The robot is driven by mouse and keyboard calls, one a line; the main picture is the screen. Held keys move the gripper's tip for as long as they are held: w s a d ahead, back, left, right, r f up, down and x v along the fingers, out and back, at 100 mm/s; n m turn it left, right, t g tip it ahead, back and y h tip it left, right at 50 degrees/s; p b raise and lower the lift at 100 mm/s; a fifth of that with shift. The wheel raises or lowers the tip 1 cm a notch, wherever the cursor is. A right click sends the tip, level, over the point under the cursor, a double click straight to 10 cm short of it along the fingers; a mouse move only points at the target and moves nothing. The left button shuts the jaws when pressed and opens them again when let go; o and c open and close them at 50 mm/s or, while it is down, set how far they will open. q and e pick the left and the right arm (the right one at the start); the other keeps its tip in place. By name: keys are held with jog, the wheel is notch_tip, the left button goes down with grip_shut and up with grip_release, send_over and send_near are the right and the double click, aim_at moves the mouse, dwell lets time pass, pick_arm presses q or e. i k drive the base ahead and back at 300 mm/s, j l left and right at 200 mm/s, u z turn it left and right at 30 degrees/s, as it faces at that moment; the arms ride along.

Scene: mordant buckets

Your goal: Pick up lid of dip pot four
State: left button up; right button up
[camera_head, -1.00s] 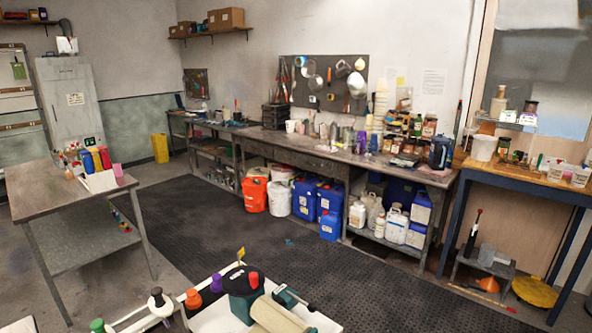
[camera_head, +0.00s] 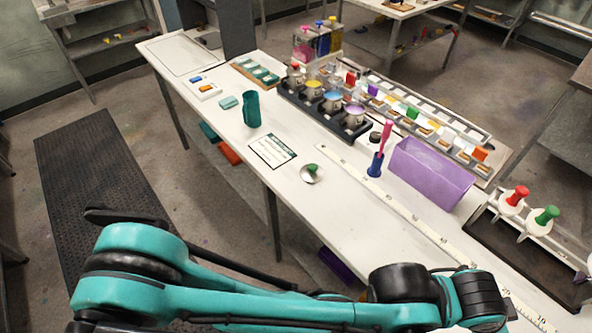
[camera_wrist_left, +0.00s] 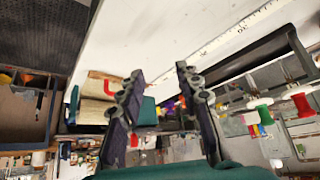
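Several metal dip pots stand in a row in a black rack (camera_head: 322,118) on the white table. Their lids show a red knob (camera_head: 294,68), a yellow knob (camera_head: 313,86), a blue knob (camera_head: 332,97) and a purple knob (camera_head: 354,110). A round metal lid with a green knob (camera_head: 312,172) lies on the table in front of the rack. I cannot read which pot is number four. My left gripper (camera_wrist_left: 160,72) is open and empty in the left wrist view, its fingers apart. In the head view that gripper is hidden. My right gripper is not seen.
A teal cup (camera_head: 251,110), a printed card (camera_head: 272,152), a blue holder with a pink tool (camera_head: 376,164) and a purple bin (camera_head: 430,172) stand or lie near the rack. A long ruler (camera_head: 400,208) runs along the table. White pieces with red and green knobs (camera_head: 530,207) stand at right.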

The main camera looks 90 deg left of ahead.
aim_at(312, 173)
jog(key=u, duration=2.95)
jog(key=i+j+z, duration=0.25)
jog(key=i+j, duration=0.15)
jog(key=j, duration=0.25)
jog(key=i+j+z, duration=0.1)
jog(key=j, duration=0.25)
jog(key=i+j+z, duration=0.15)
jog(key=i+j, duration=0.15)
